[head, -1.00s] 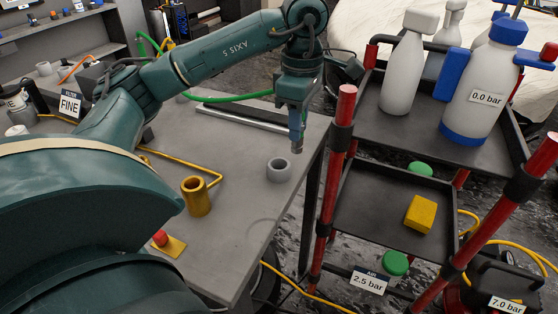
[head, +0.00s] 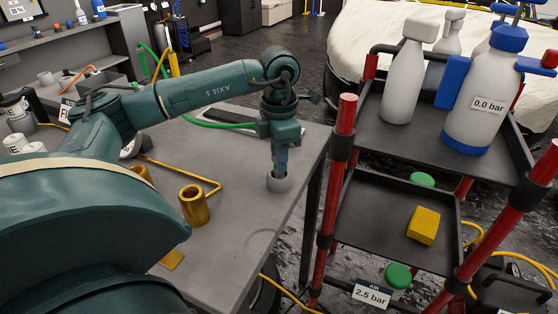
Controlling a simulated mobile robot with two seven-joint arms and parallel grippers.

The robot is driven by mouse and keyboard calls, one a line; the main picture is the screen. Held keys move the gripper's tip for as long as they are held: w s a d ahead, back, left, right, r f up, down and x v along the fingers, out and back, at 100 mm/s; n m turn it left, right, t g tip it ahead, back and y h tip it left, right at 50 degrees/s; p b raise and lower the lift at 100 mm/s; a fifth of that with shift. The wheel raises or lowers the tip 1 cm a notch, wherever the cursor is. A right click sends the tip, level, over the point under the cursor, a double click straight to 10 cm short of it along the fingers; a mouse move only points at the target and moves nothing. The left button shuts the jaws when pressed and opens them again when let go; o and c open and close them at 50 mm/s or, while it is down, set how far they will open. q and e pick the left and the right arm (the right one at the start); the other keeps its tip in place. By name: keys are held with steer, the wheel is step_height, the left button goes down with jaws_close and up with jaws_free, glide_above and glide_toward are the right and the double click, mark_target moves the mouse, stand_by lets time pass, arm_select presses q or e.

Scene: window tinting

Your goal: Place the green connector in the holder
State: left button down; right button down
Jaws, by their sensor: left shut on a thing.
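My left gripper (head: 280,160) points straight down near the right edge of the grey table (head: 232,232). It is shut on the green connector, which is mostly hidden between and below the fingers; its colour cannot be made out. A green hose (head: 212,124) runs across the table toward the gripper, and its end is hidden behind my wrist. A grey round holder (head: 279,184) stands directly under the fingers. The fingertips are at its mouth, and how deep the held piece sits cannot be told. My right gripper is out of view.
A brass cup (head: 194,205) with a bent yellow rod (head: 190,172) beside it stands left of the holder. A red-posted cart at the right carries white bottles (head: 404,80) and a yellow block (head: 423,225). The table's front middle is clear.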

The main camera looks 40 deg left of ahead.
arm_select(q)
steer(key=shift+f, duration=0.75)
steer(key=shift+f, duration=0.25)
steer(key=c, duration=1.3)
jaws_free()
steer(key=shift+r, duration=0.1)
steer(key=shift+o, duration=0.2)
